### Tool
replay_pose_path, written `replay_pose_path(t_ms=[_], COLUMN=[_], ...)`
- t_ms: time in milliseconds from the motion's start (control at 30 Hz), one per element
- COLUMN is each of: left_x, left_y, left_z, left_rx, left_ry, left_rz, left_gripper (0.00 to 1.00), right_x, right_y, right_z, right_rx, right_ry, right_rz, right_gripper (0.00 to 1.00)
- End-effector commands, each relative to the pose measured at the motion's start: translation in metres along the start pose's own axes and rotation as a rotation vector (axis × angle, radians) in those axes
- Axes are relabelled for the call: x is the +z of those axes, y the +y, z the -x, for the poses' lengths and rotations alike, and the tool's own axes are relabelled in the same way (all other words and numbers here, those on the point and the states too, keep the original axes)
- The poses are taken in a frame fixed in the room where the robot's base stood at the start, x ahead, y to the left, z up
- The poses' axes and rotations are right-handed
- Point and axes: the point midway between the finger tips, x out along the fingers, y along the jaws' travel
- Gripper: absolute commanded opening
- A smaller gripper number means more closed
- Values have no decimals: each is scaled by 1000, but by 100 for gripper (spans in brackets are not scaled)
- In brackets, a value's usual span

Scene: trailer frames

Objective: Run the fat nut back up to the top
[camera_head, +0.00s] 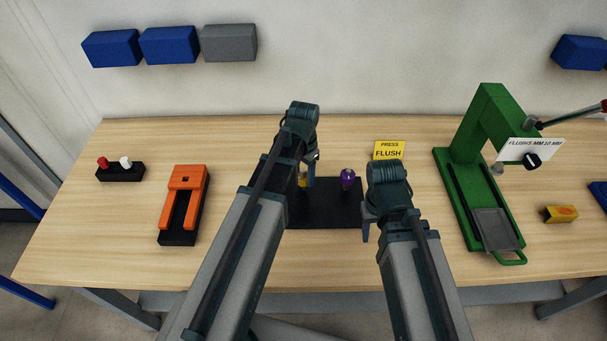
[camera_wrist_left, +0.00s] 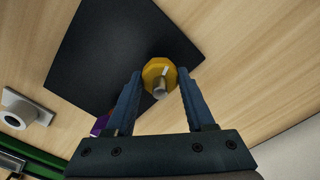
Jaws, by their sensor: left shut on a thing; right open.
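The fat yellow nut (camera_wrist_left: 154,68) sits around a metal stud on a black base plate (camera_head: 330,215). In the left wrist view it lies between the fingertips of my left gripper (camera_wrist_left: 160,78), which is shut on it. In the head view my left gripper (camera_head: 309,178) reaches down at the plate's left side, and its arm hides most of the nut (camera_head: 302,181). A purple knob (camera_head: 348,176) stands on the plate to the right. My right gripper (camera_head: 368,222) is open and empty by the plate's right edge. How high the nut sits on the stud is unclear.
An orange fixture (camera_head: 185,190) and a black block with red and white knobs (camera_head: 120,172) stand left. A green press (camera_head: 465,165) and a yellow block (camera_head: 560,214) are right. A yellow "PRESS FLUSH" sign (camera_head: 389,150) stands behind the plate.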

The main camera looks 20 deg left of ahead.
Motion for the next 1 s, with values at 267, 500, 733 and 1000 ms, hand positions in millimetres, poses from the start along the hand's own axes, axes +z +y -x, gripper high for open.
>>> replay_pose_path(t_ms=[267, 500, 733, 1000], left_x=[0, 0, 0, 0], left_y=[0, 0, 0, 0], left_z=[0, 0, 0, 0], left_rx=[0, 0, 0, 0], left_ry=[0, 0, 0, -1], left_rz=[128, 342, 556, 768], left_gripper=[0, 0, 0, 0], right_x=[0, 0, 0, 0], right_y=[0, 0, 0, 0], right_z=[0, 0, 0, 0], right_rx=[0, 0, 0, 0], right_ry=[0, 0, 0, 0], right_rz=[0, 0, 0, 0], right_gripper=[50, 50, 50, 50])
